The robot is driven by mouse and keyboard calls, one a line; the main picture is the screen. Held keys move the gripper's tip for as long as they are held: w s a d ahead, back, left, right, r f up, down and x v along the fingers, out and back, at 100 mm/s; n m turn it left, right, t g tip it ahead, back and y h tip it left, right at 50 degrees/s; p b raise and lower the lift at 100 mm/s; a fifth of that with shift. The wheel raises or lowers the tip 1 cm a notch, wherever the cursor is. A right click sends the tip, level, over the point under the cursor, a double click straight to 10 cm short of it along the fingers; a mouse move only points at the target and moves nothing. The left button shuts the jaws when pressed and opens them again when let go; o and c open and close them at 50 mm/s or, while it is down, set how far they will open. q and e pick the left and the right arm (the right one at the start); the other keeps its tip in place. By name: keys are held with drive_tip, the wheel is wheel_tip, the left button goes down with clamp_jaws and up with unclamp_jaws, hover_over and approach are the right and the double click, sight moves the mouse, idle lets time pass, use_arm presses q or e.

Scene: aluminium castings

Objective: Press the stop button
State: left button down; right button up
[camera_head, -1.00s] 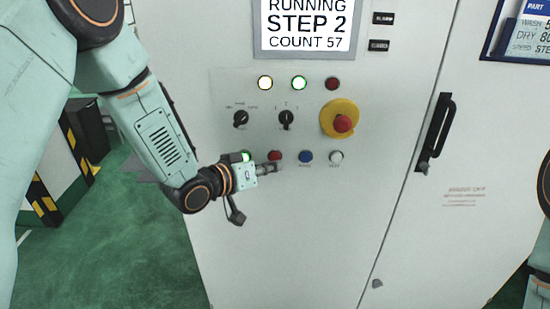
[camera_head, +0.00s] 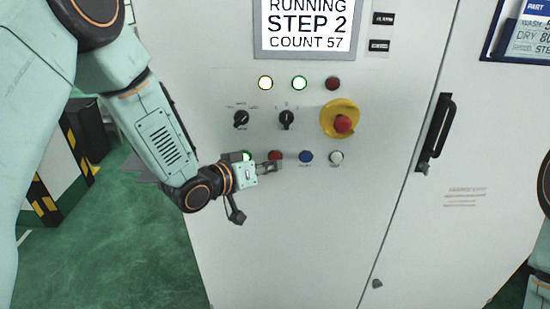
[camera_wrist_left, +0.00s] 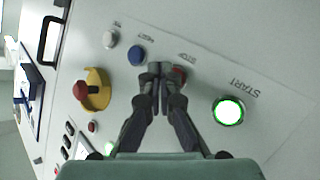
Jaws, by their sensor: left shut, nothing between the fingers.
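The red stop button (camera_head: 275,155) is in the lower row of buttons on the grey cabinet panel. In the left wrist view, the stop button (camera_wrist_left: 180,75) shows just right of the fingertips, partly covered by a finger. My left gripper (camera_head: 279,166) is shut and empty, its fingertips just below the button in the head view. In the left wrist view, the fingertips of my left gripper (camera_wrist_left: 160,70) are together beside the button. I cannot tell whether they touch it. My right gripper is out of view.
A lit green start button (camera_wrist_left: 228,111) is beside the stop button. A blue button (camera_head: 306,156) and a white button (camera_head: 336,157) are on its other side. A red emergency knob (camera_head: 343,123) on a yellow base is above. The display (camera_head: 307,25) reads RUNNING. A black door handle (camera_head: 436,133) sticks out.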

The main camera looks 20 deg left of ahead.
use_arm(q)
drive_tip(key=shift+w, duration=0.35)
drive_tip(key=shift+w+a, duration=0.2)
drive_tip(key=shift+w, duration=0.2)
idle(0.8)
drive_tip(key=shift+s, duration=0.1)
drive_tip(key=shift+s+d, duration=0.25)
drive_tip(key=shift+s, duration=0.5)
drive_tip(key=shift+s+d+p, duration=0.15)
drive_tip(key=shift+s+d, duration=0.1)
drive_tip(key=shift+s, duration=0.55)
drive_tip(key=shift+s+d+p, duration=0.15)
drive_tip(key=shift+s+d, duration=0.05)
drive_tip(key=shift+s, duration=0.55)
drive_tip(key=shift+s+d+p, duration=0.15)
drive_tip(key=shift+s+d, duration=0.1)
drive_tip(key=shift+s, duration=0.55)
